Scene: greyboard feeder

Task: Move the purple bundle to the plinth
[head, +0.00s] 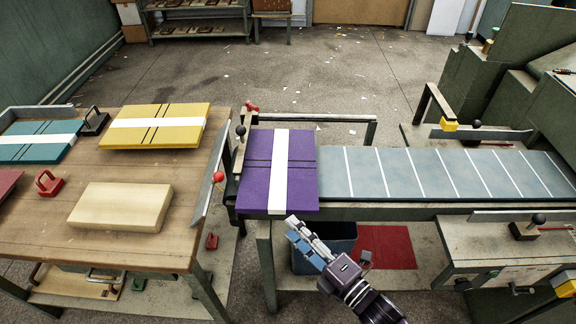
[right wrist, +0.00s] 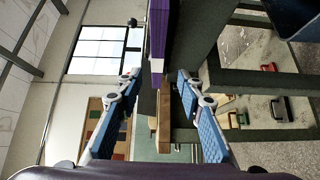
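The purple bundle (head: 261,178) has a white band and dark straps and lies flat at the left end of the grey feeder table (head: 352,212). A pale wooden block (head: 122,206), which looks like the plinth, lies bare on the wooden table to the left. My right gripper (head: 294,229) is just in front of the bundle's near edge. In the right wrist view my right gripper (right wrist: 158,80) has its blue fingers wide apart, and the bundle's purple edge (right wrist: 158,28) shows ahead between them, not gripped. My left gripper is not in view.
A yellow bundle (head: 156,126) and a teal bundle (head: 38,141) lie on the wooden table (head: 130,248). A metal guide with a red knob (head: 218,176) stands at the gap between the tables. A blue bin (head: 325,248) is below the feeder.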

